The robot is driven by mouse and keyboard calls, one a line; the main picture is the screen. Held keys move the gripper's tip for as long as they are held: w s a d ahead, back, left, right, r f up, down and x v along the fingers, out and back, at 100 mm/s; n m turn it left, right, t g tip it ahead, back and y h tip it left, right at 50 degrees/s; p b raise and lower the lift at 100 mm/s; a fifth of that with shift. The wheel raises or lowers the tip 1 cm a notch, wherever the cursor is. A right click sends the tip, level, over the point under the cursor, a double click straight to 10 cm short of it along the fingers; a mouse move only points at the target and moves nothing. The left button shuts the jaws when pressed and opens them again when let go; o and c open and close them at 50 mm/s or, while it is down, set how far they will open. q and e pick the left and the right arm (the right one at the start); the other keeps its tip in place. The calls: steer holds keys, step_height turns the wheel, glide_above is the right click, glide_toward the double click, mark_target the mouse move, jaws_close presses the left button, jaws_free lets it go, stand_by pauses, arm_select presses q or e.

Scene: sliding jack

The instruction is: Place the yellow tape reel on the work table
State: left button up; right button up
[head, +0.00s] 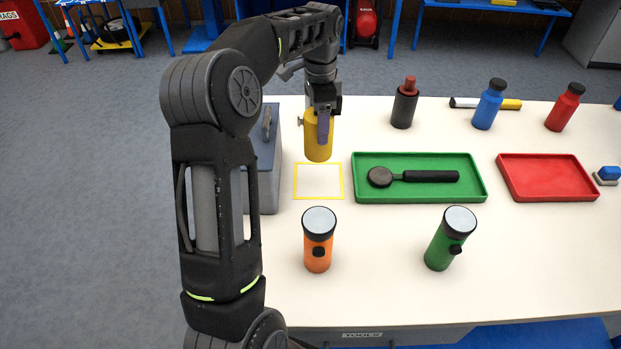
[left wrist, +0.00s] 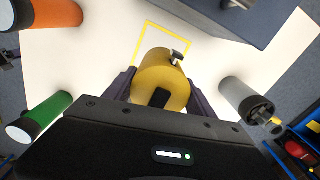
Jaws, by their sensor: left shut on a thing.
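The yellow tape reel (head: 318,143) is a yellow cylinder with a small grey knob on its side. In the left wrist view the reel (left wrist: 160,78) sits between the two dark fingers (left wrist: 160,90). A yellow square outline (head: 319,198) is marked on the white work table (head: 380,290), just nearer than the reel. I cannot tell whether the reel's base touches the table. My right gripper is not in view.
A blue-grey box (head: 265,165) stands left of the reel, partly behind my arm. A green tray (head: 365,195) with a dark tool (head: 420,177) lies to the right. Orange (head: 318,248) and green (head: 447,243) flashlights stand nearer. A dark bottle (head: 404,105) stands behind the tray. The marked square is bare.

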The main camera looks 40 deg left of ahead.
mark_target(319, 154)
arm_select(q)
steer(key=shift+d, duration=0.15)
steer(key=shift+f, duration=2.5)
steer(key=shift+f+p, duration=0.6)
steer(key=shift+f, duration=1.9)
steer(key=o, duration=1.7)
steer(key=shift+f, duration=0.15)
step_height(319, 154, up, 12)
steer(key=shift+r+b, duration=0.2)
steer(key=shift+b, duration=0.25)
